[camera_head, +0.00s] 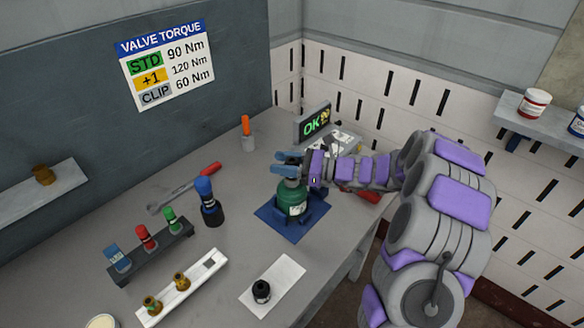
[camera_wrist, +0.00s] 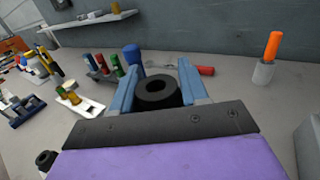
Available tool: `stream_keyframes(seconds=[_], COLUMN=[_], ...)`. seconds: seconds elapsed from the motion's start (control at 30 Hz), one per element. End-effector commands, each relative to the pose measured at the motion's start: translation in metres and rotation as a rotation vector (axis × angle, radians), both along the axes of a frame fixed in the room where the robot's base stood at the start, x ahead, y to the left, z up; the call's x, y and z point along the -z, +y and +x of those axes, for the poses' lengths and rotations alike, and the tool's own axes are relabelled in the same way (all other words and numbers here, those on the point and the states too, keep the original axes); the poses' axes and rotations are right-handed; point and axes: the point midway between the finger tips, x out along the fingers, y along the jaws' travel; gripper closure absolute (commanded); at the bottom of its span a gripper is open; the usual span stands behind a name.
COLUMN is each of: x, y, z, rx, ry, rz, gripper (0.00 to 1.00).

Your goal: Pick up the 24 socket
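A dark socket rack (camera_head: 150,255) on the left of the bench holds a blue piece (camera_head: 117,257), a red-banded piece (camera_head: 145,237) and a green-banded piece (camera_head: 171,218). I cannot read any size marking, so I cannot tell which is the 24 socket. The rack pieces also show at the upper left of the wrist view. My gripper (camera_head: 289,163) is away from the rack, just above a green cylinder (camera_head: 292,198) in a blue holder (camera_head: 277,224). In the wrist view its blue fingers flank a black ring (camera_wrist: 157,92); whether they press on it is unclear.
A white tray (camera_head: 205,277) holds two brass pieces. A black ring-shaped part (camera_head: 262,290) sits on a white plate. An orange-handled tool (camera_head: 246,125) stands behind.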

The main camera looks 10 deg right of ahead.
Motion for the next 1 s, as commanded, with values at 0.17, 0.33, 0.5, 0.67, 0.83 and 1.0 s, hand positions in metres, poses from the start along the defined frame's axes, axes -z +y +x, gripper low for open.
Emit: stream_keyframes(seconds=[0.17,0.33,0.5,0.67,0.83,1.0], x=[0.000,0.000,0.000,-0.007,-0.038,-0.071], y=[0.000,0.000,0.000,0.000,0.000,0.001], z=[0.000,0.000,0.000,0.000,0.000,0.000], rx=[0.000,0.000,0.000,0.000,0.000,-0.001], ry=[0.000,0.000,0.000,-0.001,-0.006,-0.005], rz=[0.000,0.000,0.000,0.000,0.001,0.001], gripper=[0.74,0.90,0.92,0.92,0.92,0.92])
